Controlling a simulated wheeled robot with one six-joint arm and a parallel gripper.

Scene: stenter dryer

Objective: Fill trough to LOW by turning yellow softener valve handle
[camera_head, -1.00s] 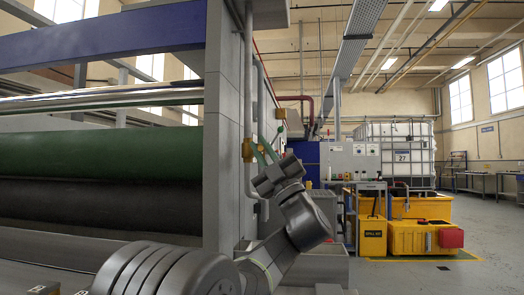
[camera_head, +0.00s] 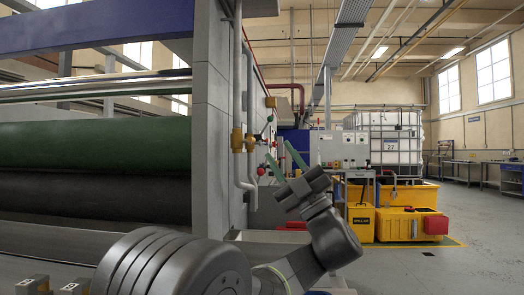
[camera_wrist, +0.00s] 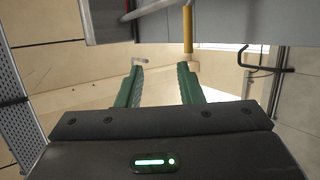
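My gripper (camera_head: 283,155) is raised in front of the machine's right end, with its green fingers pointing up. In the wrist view, the fingers (camera_wrist: 160,68) are apart with nothing between them. Brass-yellow valve bodies (camera_head: 237,140) sit on the vertical grey pipes, left of my gripper. I cannot tell which part is the yellow softener handle. In the wrist view, a yellow upright bar (camera_wrist: 188,32) stands beyond the right finger, apart from it. A pale rim (camera_head: 270,236) shows low behind my arm; I cannot tell whether it is the trough. No level mark is readable.
The machine's grey end column (camera_head: 207,120) and green roller (camera_head: 95,143) fill the left. Small red knobs (camera_head: 261,171) are near the pipes. Yellow bins (camera_head: 408,224) and a caged white tank (camera_head: 392,140) stand behind.

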